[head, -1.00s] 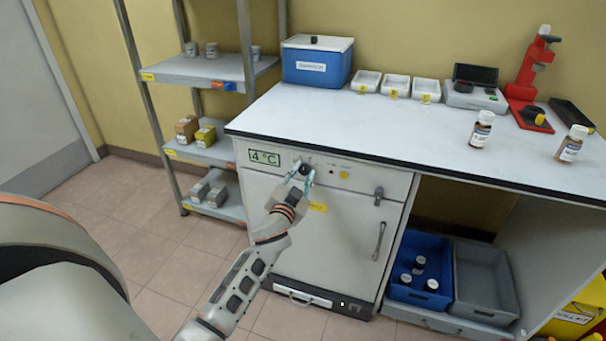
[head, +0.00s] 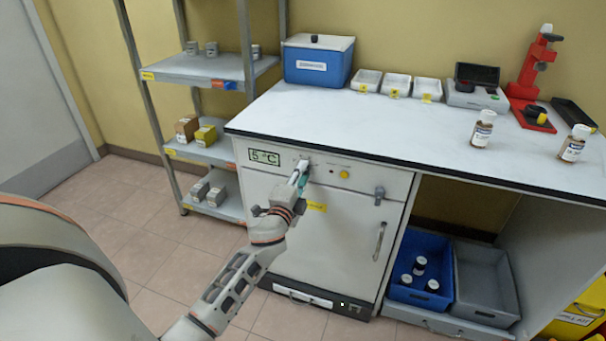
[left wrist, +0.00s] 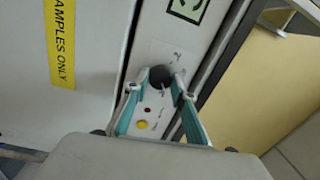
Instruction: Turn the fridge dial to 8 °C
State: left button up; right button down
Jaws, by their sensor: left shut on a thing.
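The fridge (head: 335,232) is a white under-bench unit with a door below a control panel. Its display (head: 264,157) reads 5 °C. The dark round dial (left wrist: 160,75) sits on the panel between the fingers in the left wrist view; in the head view the gripper mostly hides it. My left gripper (head: 300,172) is shut on the dial, with a teal-lined finger at each side of it; it also shows in the left wrist view (left wrist: 161,84). My right gripper is not in view.
A yellow button (head: 344,174) is right of the dial, and a door handle (head: 379,240) is further right. A metal shelf rack (head: 205,70) stands to the left. The bench top (head: 390,125) above has bottles and trays; its front edge overhangs the panel.

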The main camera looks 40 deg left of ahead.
pick_arm(q)
jog(key=shift+f+m, duration=0.1)
jog(key=shift+m, duration=1.2)
jog(key=o, duration=1.1)
jog(key=shift+c, duration=0.2)
jog(key=v, duration=1.2)
jog(key=shift+a, duration=0.15)
